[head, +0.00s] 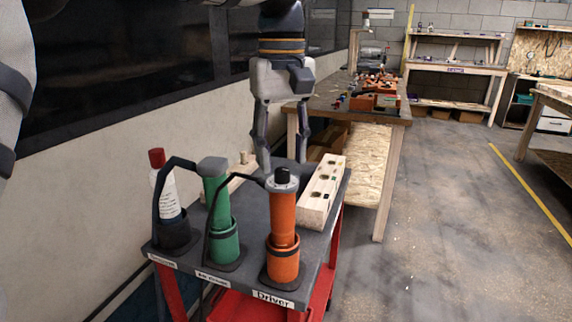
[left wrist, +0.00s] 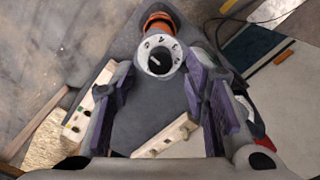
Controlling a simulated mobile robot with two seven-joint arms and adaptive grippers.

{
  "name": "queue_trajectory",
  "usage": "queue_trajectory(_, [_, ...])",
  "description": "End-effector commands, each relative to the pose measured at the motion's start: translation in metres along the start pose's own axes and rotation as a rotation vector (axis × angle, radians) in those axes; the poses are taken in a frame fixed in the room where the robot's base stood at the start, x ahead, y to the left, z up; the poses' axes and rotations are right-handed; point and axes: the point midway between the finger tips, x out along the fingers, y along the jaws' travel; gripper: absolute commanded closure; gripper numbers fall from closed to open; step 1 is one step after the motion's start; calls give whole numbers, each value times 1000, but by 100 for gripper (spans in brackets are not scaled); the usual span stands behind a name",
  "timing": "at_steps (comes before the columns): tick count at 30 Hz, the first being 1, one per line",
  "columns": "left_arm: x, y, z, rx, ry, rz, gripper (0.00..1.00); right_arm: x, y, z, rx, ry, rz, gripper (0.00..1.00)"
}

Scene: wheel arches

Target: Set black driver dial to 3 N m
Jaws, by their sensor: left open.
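The orange driver (head: 283,216) stands upright in an orange holder on the cart, behind a "Driver" label. Its black dial (head: 282,176) is on top. In the left wrist view the black dial (left wrist: 159,62) sits inside a white ring (left wrist: 159,43) with dark figures. A light pointer mark shows on the dial; I cannot read surely which figure it is set to. My left gripper (head: 282,165) is open and empty, pointing down above the cart and behind the driver. In the left wrist view the dial appears beyond the purple-padded fingertips (left wrist: 160,78), with no visible contact. My right gripper is out of view.
A green tool (head: 217,205) and a white bottle with a red cap (head: 167,190) stand left of the driver. Dark curved hooks rise beside them. A wooden block with holes (head: 322,195) lies to the right. A workbench (head: 330,105) stands behind; floor at right is clear.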

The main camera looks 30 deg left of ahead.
Motion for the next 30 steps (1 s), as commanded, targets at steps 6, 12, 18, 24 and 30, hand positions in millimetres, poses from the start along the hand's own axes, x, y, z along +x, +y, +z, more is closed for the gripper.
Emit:
queue_trajectory(6, [24, 0, 0, 2, -1, 1, 58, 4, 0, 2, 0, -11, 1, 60])
queue_trajectory(12, [24, 0, 0, 2, 2, 2, 58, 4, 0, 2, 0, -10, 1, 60])
queue_trajectory(18, [24, 0, 0, 1, 1, 2, 92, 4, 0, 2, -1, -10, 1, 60])
queue_trajectory(24, [24, 0, 0, 2, 1, 2, 100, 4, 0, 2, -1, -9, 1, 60])
queue_trajectory(30, [20, -1, 1, 35, 4, 4, 100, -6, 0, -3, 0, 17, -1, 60])
